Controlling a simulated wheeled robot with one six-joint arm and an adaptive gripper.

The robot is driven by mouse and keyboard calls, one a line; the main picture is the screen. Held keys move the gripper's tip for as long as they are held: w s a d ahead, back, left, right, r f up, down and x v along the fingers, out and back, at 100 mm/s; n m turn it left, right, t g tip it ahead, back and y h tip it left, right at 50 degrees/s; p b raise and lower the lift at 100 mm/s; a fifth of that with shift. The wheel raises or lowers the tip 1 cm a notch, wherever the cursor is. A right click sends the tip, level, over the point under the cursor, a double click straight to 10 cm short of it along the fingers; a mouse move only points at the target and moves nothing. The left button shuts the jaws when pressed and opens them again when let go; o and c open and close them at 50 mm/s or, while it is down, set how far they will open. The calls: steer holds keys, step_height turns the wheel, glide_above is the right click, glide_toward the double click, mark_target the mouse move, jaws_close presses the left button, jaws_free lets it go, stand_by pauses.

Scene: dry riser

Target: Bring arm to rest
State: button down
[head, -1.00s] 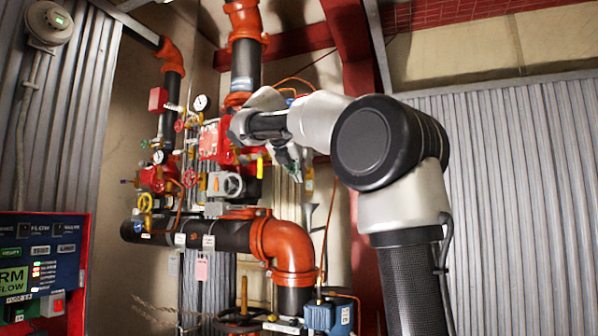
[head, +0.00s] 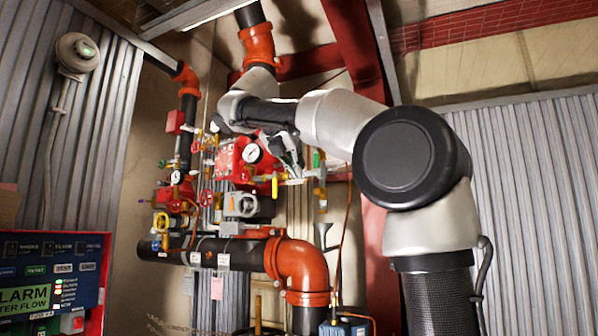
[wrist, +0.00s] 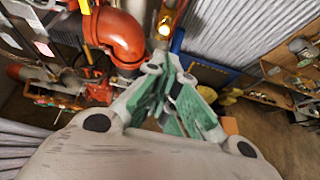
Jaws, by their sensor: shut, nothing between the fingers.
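My gripper (head: 290,160) shows in the head view at the end of my raised, bent arm, in front of the riser pipework and partly hidden by my wrist. In the wrist view its green-padded fingers (wrist: 180,105) are closed together with nothing held. The fingers point downward in the head view, near a white-faced gauge (head: 252,153) and a yellow lever handle (head: 275,186). I cannot tell whether they touch the pipework.
An orange elbow (head: 300,265) joins the black horizontal pipe (head: 180,248) below. A blue and red alarm panel (head: 50,275) stands at the lower left. A red steel column (head: 352,60) rises behind my arm. In the wrist view, wooden shelves (wrist: 270,88) stand at the right.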

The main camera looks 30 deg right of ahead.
stand_by(0.5)
steer(key=w+a+f+m+y, duration=0.35)
steer(key=f+m, duration=0.35)
steer(key=f, duration=0.3)
steer(key=s+a+f+m+g+y, duration=0.1)
steer(key=s+f+m, duration=0.15)
steer(key=f, duration=0.35)
steer(key=s+f+m+y, duration=0.1)
steer(key=s+f+m, duration=0.1)
steer(key=f+m, duration=0.3)
steer(key=s+d+f+m+g+y, duration=0.2)
steer(key=s+f+m, duration=0.9)
steer(key=s+f, duration=1.3)
steer(key=shift+s+d+f+y, duration=0.3)
steer(key=shift+s+d+y, duration=0.6)
steer(key=shift+d, duration=0.3)
